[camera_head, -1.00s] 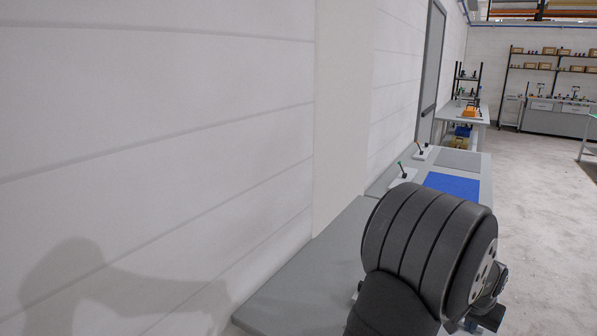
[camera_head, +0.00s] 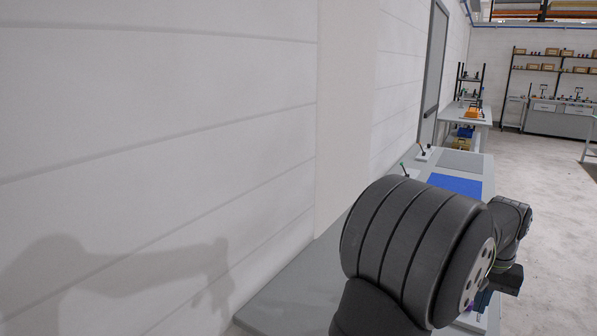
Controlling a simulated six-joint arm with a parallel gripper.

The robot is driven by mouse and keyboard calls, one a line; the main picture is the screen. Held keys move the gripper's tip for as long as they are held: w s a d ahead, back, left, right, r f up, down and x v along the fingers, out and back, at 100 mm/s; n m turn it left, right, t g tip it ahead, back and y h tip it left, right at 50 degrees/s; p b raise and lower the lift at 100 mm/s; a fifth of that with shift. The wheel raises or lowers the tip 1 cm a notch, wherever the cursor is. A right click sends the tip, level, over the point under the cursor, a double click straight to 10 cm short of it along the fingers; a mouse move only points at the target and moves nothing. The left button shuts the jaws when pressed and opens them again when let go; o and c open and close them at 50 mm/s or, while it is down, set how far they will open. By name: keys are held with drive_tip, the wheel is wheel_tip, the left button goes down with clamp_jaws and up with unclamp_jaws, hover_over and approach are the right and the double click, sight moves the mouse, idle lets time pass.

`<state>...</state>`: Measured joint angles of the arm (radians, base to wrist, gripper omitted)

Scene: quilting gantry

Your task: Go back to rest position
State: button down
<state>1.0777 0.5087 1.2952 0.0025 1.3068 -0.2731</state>
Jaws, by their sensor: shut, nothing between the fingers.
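My arm's large dark ribbed link fills the lower right of the head view. A smaller dark part of my arm shows beyond it at the right. My gripper's fingers cannot be made out; the large link covers the area behind it. No held object shows.
A grey bench (camera_head: 287,292) runs along the white panelled wall (camera_head: 170,120) at the left. A blue mat (camera_head: 455,184) and a grey mat (camera_head: 461,163) lie on the worktop beyond. Shelves (camera_head: 545,68) stand at the back. The floor at the right (camera_head: 560,190) is clear.

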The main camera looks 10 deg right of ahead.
drive_tip(key=shift+s+a+f, duration=0.1)
drive_tip(key=shift+a+f, duration=0.05)
drive_tip(key=shift+f, duration=0.2)
idle(1.6)
idle(0.5)
drive_tip(key=a+r+n+t+h, duration=0.1)
drive_tip(key=a+r, duration=0.1)
drive_tip(key=a, duration=1.1)
drive_tip(key=a+r+n+t+h, duration=0.1)
drive_tip(key=a+r, duration=0.2)
drive_tip(key=a, duration=1)
drive_tip(key=s+a+f+n+t, duration=0.1)
drive_tip(key=s+a+f, duration=0.3)
drive_tip(key=a, duration=0.4)
drive_tip(key=s+a+f+n+t, duration=0.1)
drive_tip(key=s+a+f, duration=0.4)
drive_tip(key=a, duration=0.3)
drive_tip(key=shift+s+f+t, duration=0.3)
drive_tip(key=shift+s+t, duration=0.1)
drive_tip(key=shift+s, duration=0.2)
